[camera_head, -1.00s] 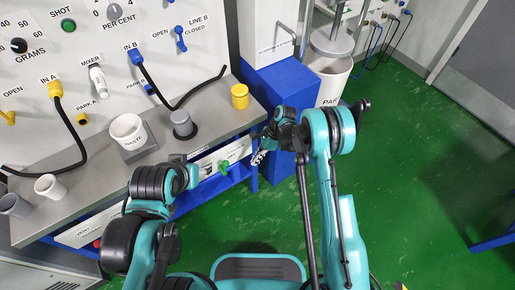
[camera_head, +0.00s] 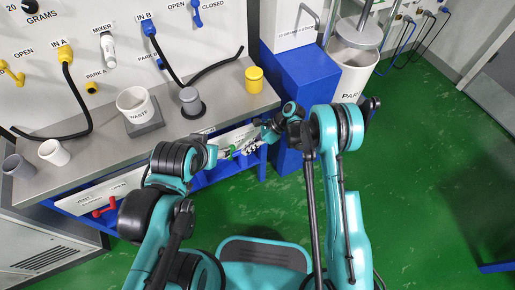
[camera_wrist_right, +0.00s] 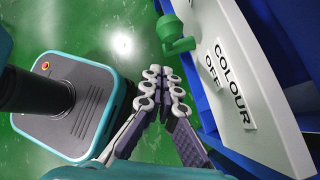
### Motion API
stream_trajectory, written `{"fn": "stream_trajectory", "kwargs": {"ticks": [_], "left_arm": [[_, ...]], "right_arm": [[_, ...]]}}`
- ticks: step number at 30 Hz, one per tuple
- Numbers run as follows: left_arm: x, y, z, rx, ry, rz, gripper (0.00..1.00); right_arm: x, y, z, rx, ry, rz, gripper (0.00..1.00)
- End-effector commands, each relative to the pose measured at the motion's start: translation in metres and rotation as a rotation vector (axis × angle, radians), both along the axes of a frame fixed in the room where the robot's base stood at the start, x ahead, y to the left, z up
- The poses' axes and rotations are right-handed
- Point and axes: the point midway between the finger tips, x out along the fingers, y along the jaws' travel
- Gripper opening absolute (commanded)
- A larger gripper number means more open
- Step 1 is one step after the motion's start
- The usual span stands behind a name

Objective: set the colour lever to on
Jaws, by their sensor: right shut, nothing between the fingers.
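The green colour lever (camera_wrist_right: 175,35) shows in the right wrist view, on a white front panel beside the label COLOUR OFF (camera_wrist_right: 228,82). In the head view the lever (camera_head: 231,151) is small and partly covered, on the bench front. My right gripper (camera_head: 252,146) is close to the lever's right side in the head view. In the right wrist view its fingers (camera_wrist_right: 164,78) are together with nothing between them, a little short of the lever, with a visible gap. My left arm comes in from the left; its gripper fingers do not show.
A red lever (camera_head: 104,208) labelled OPEN is on the same front, further left. A blue cabinet (camera_head: 318,78) stands close right of my right gripper. Green floor is clear at right.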

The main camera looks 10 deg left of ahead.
Motion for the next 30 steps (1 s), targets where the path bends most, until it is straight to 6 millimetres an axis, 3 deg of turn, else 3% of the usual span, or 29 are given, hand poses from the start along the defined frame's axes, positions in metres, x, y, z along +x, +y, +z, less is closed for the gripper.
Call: {"fn": "stream_trajectory", "kwargs": {"ticks": [6,19,30], "left_arm": [[0.000,0.000,-0.007,0.000,0.000,0.000,0.53],[0.000,0.000,-0.005,0.000,0.000,0.000,0.53],[0.000,0.000,0.018,0.000,0.000,0.000,0.53]], "right_arm": [[-0.001,0.017,0.009,-0.001,-0.001,0.001,0.00],[-0.001,0.020,0.012,-0.013,-0.007,0.000,0.00],[-0.011,0.033,0.023,-0.279,-0.187,0.004,0.00]]}}
